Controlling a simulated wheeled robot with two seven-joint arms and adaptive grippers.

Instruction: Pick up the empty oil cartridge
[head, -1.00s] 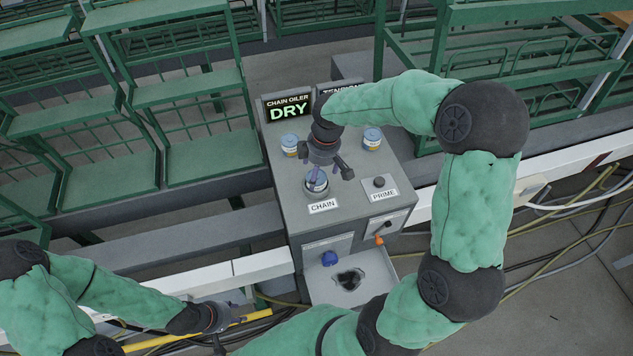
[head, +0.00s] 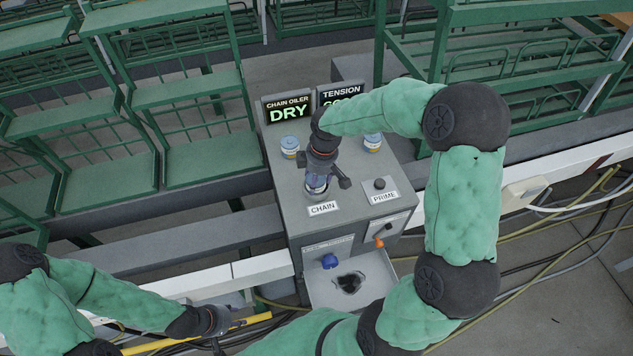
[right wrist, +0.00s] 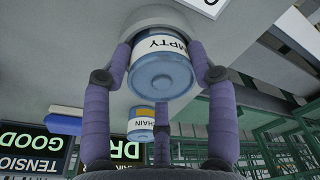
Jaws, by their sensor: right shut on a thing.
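The empty oil cartridge (right wrist: 161,68) is a blue-topped can with a white "EMPTY" label. In the right wrist view it sits in a round grey socket at the top of the picture. My right gripper (right wrist: 162,75) has its purple fingers around the cartridge, pressed to its sides. In the head view my right gripper (head: 317,188) points down over the socket behind the CHAIN label (head: 323,208) and hides most of the cartridge. My left gripper (head: 222,322) is at the lower left, away from the machine; its fingers are too small to read.
A blue-topped can (head: 290,147) stands left of my right gripper, and another (head: 372,141) stands to the right. The oiler display (head: 288,109) reads DRY. The PRIME button (head: 379,184) is right of the socket. A tray (head: 320,292) with a dark hole is at the front.

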